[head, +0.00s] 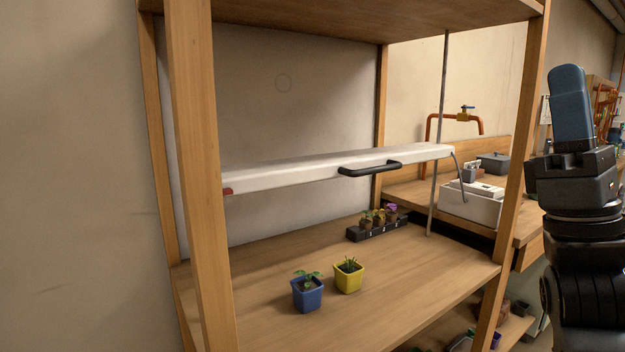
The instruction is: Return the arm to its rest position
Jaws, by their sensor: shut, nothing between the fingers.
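My gripper (568,88) stands at the right edge of the head view, pointing up, with its blue fingers together and nothing between them. The black wrist and arm links show below it. The gripper is apart from the wooden shelf (196,170) and touches nothing that I can see. The lower part of the arm runs out of the picture.
A white panel (290,172) with a black handle (370,169) hangs over the shelf board. On the board stand a blue pot (307,295), a yellow pot (348,277) and a black tray (378,232) of small plants. Behind is a counter with a copper tap (430,125).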

